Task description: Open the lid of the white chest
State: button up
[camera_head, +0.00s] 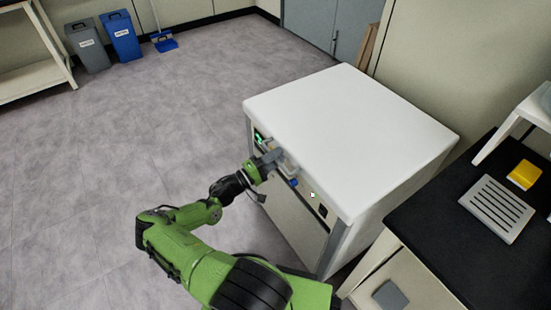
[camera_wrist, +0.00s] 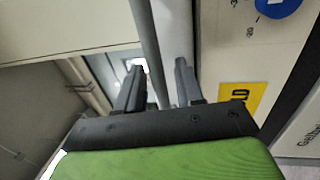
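The white chest stands at the centre right of the head view, with its flat white lid (camera_head: 350,130) lying shut on top. Its front panel (camera_head: 290,222) is pale grey, with a green-lit display (camera_head: 260,138) and a small blue knob (camera_head: 294,183). My gripper (camera_head: 279,161) is at the upper front of the chest, just below the lid's front edge. In the wrist view my gripper's two dark fingers (camera_wrist: 158,78) are apart, with a grey bar (camera_wrist: 150,40) running between them. Whether either finger touches the bar is unclear. The blue knob also shows in the wrist view (camera_wrist: 278,6).
A black-topped bench (camera_head: 430,222) with a slotted white rack (camera_head: 496,208) and a yellow box (camera_head: 524,174) stands close on the chest's right. Grey and blue bins (camera_head: 121,36) stand at the far left. The floor left of the chest is clear.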

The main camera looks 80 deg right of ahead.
jog(key=shift+c, duration=0.3)
grip_shut()
jog(key=shift+r, duration=0.1)
